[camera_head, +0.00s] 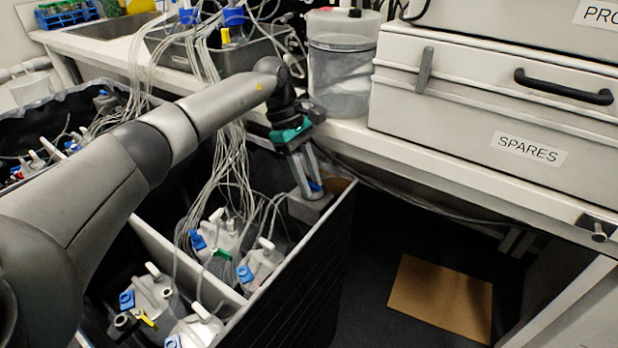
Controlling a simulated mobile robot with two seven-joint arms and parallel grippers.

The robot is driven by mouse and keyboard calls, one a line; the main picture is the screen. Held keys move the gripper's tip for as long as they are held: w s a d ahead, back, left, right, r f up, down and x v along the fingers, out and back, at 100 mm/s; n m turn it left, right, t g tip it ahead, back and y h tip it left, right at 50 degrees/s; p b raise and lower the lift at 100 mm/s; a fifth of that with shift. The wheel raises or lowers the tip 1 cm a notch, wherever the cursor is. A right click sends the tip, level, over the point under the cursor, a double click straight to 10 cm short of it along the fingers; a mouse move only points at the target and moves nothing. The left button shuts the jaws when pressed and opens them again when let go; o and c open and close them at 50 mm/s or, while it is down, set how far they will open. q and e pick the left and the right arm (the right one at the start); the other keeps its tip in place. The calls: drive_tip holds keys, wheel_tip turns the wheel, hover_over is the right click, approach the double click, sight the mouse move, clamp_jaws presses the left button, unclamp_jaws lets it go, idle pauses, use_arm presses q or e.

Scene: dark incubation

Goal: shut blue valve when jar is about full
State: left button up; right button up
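My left gripper (312,187) reaches down into the right corner of a dark bin, its fingertips at a small blue valve (315,185). This valve sits on a pale grey container (308,208), mostly hidden by the gripper and bin wall. The fingers are slightly apart; I cannot tell whether they grip the valve. A clear jar (340,75) with a pale lid stands upright on the bench behind the gripper. Its contents look greyish and clear, and the fill level is hard to read. My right gripper is not in view.
Several pale containers with blue valves (262,262) and thin tubes (212,165) crowd the bin (318,250). The tubes run up to the bench near my arm. A white SPARES case (450,115) stands right of the jar. Cardboard (440,297) lies on the dark floor.

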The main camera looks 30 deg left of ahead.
use_arm(q)
drive_tip(key=shift+w, duration=0.15)
drive_tip(key=shift+r, duration=0.1)
drive_tip(key=n+t+p, duration=0.1)
drive_tip(key=n, duration=0.2)
drive_tip(key=shift+p, duration=0.3)
drive_tip(key=n+t+p, duration=0.1)
drive_tip(key=n+t, duration=0.1)
drive_tip(key=n, duration=0.4)
drive_tip(key=n+t+y, duration=0.1)
drive_tip(key=shift+s+n, duration=0.2)
drive_tip(key=shift+n, duration=0.2)
drive_tip(key=n, duration=0.1)
drive_tip(key=n+y, duration=0.1)
drive_tip(key=n, duration=0.1)
drive_tip(key=n+t, duration=0.1)
drive_tip(key=n, duration=0.1)
drive_tip(key=shift+s+d+y, duration=0.15)
drive_tip(key=shift+d+y, duration=0.1)
drive_tip(key=shift+y, duration=0.15)
drive_tip(key=p+v, duration=0.5)
drive_tip(key=v, duration=1)
drive_tip(key=shift+o, duration=0.3)
